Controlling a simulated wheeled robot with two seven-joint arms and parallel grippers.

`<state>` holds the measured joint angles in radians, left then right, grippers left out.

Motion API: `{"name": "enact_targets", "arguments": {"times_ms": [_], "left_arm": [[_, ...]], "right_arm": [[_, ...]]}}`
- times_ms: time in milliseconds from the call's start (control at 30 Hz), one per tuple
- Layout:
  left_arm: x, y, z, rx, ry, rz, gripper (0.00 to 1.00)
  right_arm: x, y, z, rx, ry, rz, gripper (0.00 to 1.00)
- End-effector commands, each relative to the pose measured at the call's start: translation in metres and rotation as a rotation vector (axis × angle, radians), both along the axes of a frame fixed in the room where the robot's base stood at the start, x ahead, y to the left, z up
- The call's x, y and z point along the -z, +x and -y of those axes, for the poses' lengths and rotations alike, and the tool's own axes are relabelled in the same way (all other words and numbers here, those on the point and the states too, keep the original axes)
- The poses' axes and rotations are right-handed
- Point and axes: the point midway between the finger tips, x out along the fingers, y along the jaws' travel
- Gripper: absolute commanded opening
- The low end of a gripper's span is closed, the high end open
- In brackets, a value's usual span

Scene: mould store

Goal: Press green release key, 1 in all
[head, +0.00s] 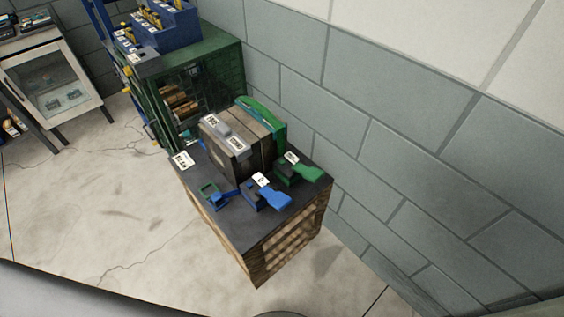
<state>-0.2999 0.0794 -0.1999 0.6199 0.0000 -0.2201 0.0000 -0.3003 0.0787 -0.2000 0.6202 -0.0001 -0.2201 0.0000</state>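A green key (306,173), shaped like a flat paddle on a dark base, sits at the right side of a dark-topped stand (243,232). A small white label stands at its back end. A blue key (274,198) of similar shape, with a white label, lies to its left, nearer the front edge. It cannot be told from this view whether the green key is pressed. Neither of my grippers is in view.
A grey-brown box-like block (236,148) with a green curved part (260,118) stands behind the keys. A green cabinet (215,70) stands behind, a block wall (420,150) at right. Floor at left is clear.

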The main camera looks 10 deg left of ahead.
Motion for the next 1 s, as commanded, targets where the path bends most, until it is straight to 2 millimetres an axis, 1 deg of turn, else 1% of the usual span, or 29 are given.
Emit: {"name": "enact_targets", "arguments": {"times_ms": [33, 367, 1000], "left_arm": [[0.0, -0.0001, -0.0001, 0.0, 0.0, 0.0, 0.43], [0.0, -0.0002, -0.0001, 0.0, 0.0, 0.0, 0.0], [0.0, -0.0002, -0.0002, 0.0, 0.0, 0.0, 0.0]], "right_arm": [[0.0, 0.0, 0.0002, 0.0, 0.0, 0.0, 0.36], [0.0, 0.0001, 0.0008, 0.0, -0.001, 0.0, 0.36], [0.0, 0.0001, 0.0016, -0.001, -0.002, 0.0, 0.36]]}}
